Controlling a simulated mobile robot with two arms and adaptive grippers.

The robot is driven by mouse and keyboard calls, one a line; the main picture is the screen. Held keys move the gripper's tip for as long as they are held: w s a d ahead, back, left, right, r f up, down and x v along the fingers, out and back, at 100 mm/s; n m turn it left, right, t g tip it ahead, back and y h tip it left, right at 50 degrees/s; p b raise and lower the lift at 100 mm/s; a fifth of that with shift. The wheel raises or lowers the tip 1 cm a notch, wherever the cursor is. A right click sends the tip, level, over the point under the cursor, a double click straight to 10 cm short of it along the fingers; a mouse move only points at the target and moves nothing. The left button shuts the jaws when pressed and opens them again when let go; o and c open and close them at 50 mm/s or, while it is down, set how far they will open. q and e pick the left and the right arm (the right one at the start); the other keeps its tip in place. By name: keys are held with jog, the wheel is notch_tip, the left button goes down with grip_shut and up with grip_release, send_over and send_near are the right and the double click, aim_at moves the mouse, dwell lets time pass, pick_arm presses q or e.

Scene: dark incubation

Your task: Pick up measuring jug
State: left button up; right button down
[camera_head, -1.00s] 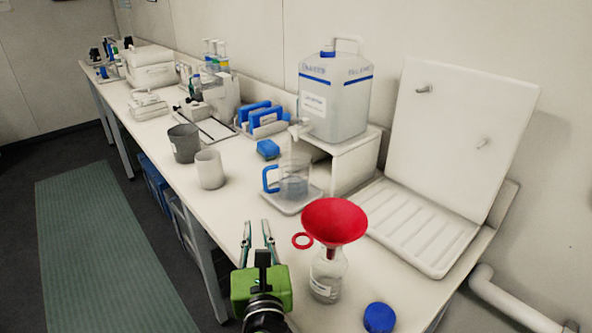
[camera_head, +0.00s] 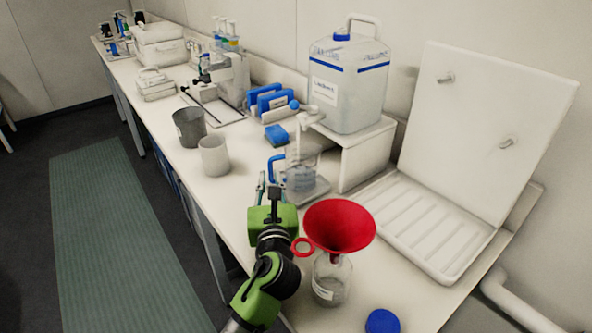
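The clear measuring jug (camera_head: 302,176) with a blue handle stands upright on a small tray (camera_head: 318,193) below the tap of a large white container. Its handle (camera_head: 274,163) is on its left side. My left gripper (camera_head: 270,183), with a green body, is just in front of the handle, its fingers spread and close to it. Whether they touch the handle is hard to tell, as the gripper body partly hides the fingers. The gripper looks open. My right gripper is not in view.
A red funnel (camera_head: 340,226) sits in a clear bottle (camera_head: 331,280) close to the right of my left arm. Two cups (camera_head: 214,156) stand to the left. The white container (camera_head: 347,85) rests on a stand (camera_head: 366,157) behind the jug. A drying rack (camera_head: 437,232) is at right.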

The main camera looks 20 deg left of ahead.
aim_at(270, 170)
pick_arm(q)
jog(key=x, duration=0.4)
jog(key=shift+w+r, duration=0.1)
jog(key=shift+w, duration=0.2)
jog(key=shift+s, duration=0.1)
grip_shut()
jog(key=shift+r+p, duration=0.5)
jog(key=shift+r, duration=1.1)
jog(key=shift+s+a+r, duration=0.15)
jog(key=shift+s+r, duration=0.05)
jog(key=shift+r, duration=0.05)
jog(key=s+a, duration=0.4)
jog(key=s, duration=0.3)
jog(key=s+a+b, duration=0.1)
jog(key=s+a, duration=0.3)
jog(key=s, duration=0.4)
jog(key=shift+a, duration=0.4)
